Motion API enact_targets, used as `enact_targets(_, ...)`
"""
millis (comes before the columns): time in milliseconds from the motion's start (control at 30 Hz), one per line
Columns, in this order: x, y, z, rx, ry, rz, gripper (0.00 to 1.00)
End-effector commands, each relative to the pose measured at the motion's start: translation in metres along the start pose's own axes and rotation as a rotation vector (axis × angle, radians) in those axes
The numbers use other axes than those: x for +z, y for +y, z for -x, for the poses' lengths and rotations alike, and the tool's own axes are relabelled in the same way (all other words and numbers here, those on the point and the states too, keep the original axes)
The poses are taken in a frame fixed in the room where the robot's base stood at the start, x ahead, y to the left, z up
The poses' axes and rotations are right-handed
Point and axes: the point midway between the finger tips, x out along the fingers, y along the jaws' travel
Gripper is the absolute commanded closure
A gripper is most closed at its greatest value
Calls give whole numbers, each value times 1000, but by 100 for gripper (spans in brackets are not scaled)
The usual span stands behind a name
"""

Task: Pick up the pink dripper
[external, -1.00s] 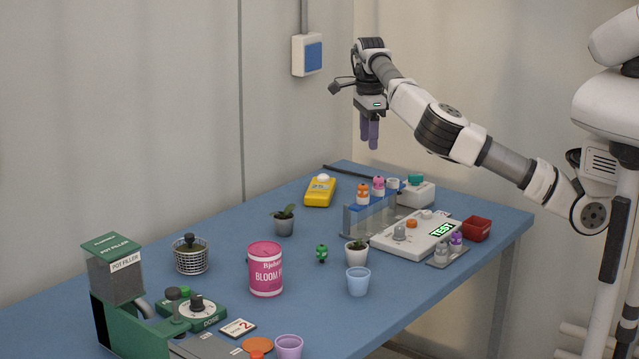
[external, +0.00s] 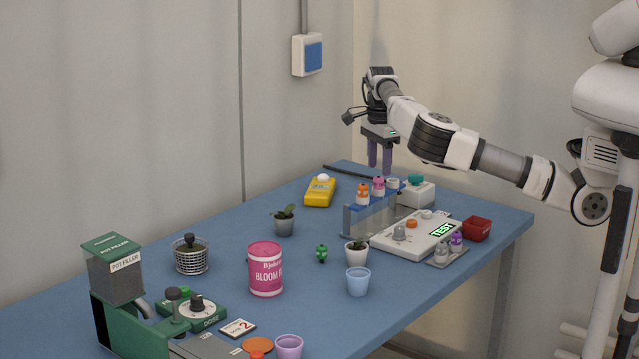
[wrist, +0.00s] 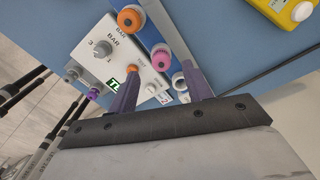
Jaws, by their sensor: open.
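The pink dripper (external: 379,187) stands in the blue-topped rack (external: 356,218), between an orange dripper (external: 363,194) and a white one (external: 393,184). In the wrist view the pink dripper (wrist: 161,58) shows just beyond and between my two purple fingertips, with the orange dripper (wrist: 130,18) further off. My gripper (external: 380,170) is open and empty, pointing down above the far end of the rack. Its fingers (wrist: 158,88) are spread apart in the wrist view and do not touch the pink dripper.
A white test unit (external: 418,234) with knobs and a lit display stands right of the rack. Purple and grey drippers (external: 456,242) stand in a small holder beside a red bin (external: 477,229). A yellow device (external: 320,191) lies to the left.

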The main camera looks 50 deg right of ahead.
Motion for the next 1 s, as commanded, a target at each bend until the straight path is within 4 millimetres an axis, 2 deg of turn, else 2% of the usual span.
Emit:
enact_targets(233, 0, -1, -34, 3, 2, -1, 50)
enact_targets(533, 0, -1, -41, 1, 0, -1, 50)
enact_targets(900, 0, -1, -41, 1, 0, -1, 98)
enact_targets(1000, 0, -1, -40, 1, 0, -1, 98)
